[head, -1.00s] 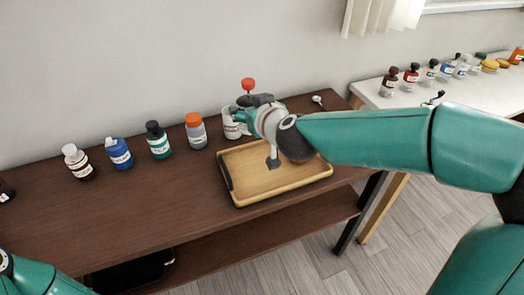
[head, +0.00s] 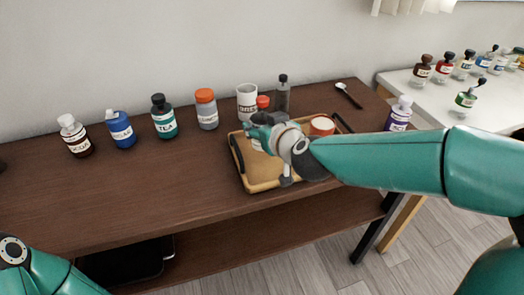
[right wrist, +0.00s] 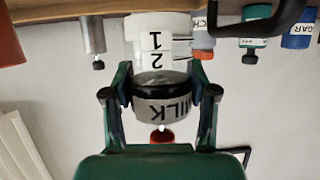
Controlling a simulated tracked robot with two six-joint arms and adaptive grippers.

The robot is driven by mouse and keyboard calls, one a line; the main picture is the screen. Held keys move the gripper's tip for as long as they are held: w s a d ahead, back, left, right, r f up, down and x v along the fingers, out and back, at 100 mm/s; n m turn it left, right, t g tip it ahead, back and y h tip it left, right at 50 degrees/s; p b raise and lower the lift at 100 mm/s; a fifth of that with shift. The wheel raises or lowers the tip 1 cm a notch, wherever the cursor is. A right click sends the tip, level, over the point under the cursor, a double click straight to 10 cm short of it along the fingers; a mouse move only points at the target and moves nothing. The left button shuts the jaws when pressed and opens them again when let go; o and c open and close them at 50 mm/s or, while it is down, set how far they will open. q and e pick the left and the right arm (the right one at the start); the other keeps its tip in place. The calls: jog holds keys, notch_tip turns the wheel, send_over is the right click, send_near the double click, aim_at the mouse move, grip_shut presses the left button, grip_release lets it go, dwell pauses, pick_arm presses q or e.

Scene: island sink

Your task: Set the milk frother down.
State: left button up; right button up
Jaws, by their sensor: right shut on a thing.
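The milk frother shows in the head view as a red knob (head: 262,102) above my right gripper (head: 264,128). The right wrist view is upside down. There my right gripper (right wrist: 162,97) is shut on the frother's grey and black body (right wrist: 160,108), labelled MILK, with the red knob beyond it. The frother looks upright, over the back left part of the wooden tray (head: 262,186). My gripper hides its base, so I cannot tell whether it touches the tray. My left gripper is out of view.
A red cup (head: 322,125) sits at the tray's right. Several labelled bottles line the left back. A black spoon (head: 348,95) and a purple bottle (head: 397,115) are right.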

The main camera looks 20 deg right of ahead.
jog(key=shift+f+b, duration=1.35)
jog(key=shift+f, duration=0.85)
jog(key=shift+f, duration=0.15)
jog(key=o, duration=1.2)
jog(key=shift+o, duration=0.2)
